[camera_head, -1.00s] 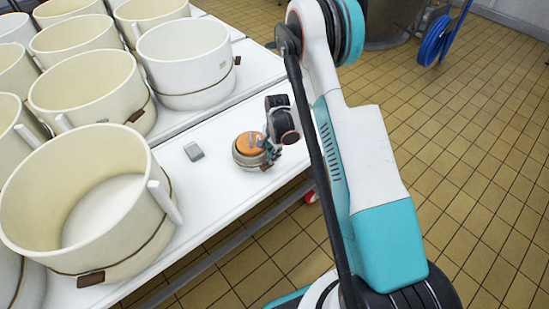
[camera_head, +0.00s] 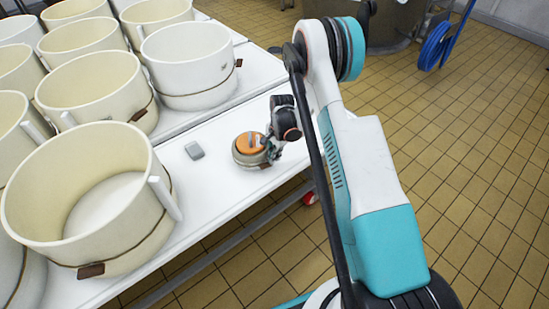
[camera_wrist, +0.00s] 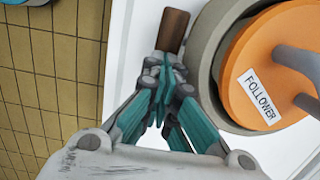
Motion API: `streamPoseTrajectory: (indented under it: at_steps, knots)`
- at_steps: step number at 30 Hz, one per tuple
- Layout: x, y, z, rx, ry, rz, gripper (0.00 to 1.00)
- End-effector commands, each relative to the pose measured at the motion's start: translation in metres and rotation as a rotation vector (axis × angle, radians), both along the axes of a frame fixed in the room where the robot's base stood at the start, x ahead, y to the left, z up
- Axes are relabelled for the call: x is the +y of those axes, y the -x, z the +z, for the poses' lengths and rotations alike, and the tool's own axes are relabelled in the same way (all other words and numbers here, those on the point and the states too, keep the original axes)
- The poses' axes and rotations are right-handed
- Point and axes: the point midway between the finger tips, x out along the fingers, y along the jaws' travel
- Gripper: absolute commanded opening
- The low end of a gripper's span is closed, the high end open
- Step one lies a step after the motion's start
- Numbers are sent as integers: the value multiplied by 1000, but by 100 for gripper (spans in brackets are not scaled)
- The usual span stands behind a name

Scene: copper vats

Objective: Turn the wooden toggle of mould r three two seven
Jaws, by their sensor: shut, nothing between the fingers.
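A small beige round mould (camera_head: 243,161) with an orange follower disc (camera_head: 248,141) stands near the white table's edge. In the wrist view its rim (camera_wrist: 206,45) surrounds the orange disc (camera_wrist: 240,88), labelled "FOLLOWER". A brown wooden toggle (camera_wrist: 173,29) sticks up beside the rim. My gripper (camera_wrist: 164,68) is shut and empty, its teal fingertips at the toggle's lower end; whether they touch it I cannot tell. In the head view my gripper (camera_head: 271,150) is at the small mould's right side, partly hidden by my wrist. No mould number is readable.
Several large cream moulds with brown tags crowd the white table (camera_head: 215,195) at left; the nearest (camera_head: 135,250) is close to the front edge. A small grey block (camera_head: 194,150) lies left of the small mould. Tiled floor (camera_head: 470,170) is open at right.

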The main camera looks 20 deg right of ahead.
Motion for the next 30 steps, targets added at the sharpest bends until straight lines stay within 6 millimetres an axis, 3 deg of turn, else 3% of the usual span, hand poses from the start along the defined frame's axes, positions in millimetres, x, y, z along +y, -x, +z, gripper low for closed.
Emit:
streamPoseTrajectory:
  at_steps: [30]
  knots:
    - [-7,-3,-33,0,0,0,0]
